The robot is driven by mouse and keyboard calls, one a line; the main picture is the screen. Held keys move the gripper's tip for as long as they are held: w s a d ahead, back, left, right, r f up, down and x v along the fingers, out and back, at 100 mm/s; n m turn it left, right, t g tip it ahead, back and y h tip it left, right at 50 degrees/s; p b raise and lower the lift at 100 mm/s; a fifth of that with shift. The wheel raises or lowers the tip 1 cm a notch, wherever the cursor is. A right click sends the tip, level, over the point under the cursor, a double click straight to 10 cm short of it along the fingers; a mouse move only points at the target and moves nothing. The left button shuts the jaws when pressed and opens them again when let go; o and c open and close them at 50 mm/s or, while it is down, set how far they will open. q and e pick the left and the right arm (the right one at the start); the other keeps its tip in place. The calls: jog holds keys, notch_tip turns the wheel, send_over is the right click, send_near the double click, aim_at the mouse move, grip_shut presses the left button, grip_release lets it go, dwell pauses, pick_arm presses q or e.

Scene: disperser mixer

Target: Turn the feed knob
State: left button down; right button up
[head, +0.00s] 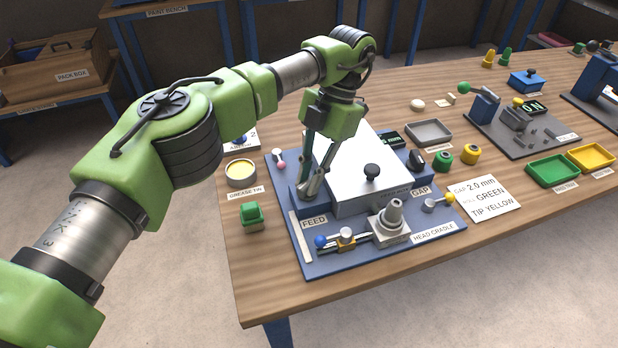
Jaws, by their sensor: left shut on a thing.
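The disperser mixer stands on a blue base plate (345,255) near the table's front left. A FEED label (313,222) is on its left front face. My left gripper (313,187) points down just above that label, shut at the spot where the feed knob sits. The fingers cover the knob, so its shape and angle are mostly hidden. The GAP label (420,192) marks the mixer's right side, by a dark knob (415,160). A black knob (372,171) stands by the white housing (375,195). My right gripper is not in view.
In front are a head cradle (390,222) and a blue-ended lever (322,242). A grease tin (241,172) and a green block (252,216) stand at left. A note card (482,200), green tray (553,170) and yellow tray (591,157) lie at right. The table's front left is clear.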

pick_arm(q)
jog(key=m+t, duration=0.1)
jog(key=m, duration=0.2)
jog(key=shift+m+y, duration=0.3)
jog(key=shift+y, duration=0.1)
jog(key=shift+s+d+m+t+b, duration=0.15)
jog(key=shift+m+t+b, duration=0.65)
jog(key=shift+m, duration=1.2)
jog(key=c, duration=2)
grip_release()
jog(key=v, duration=1.2)
jog(key=shift+s+d, duration=0.2)
jog(key=shift+f, duration=0.1)
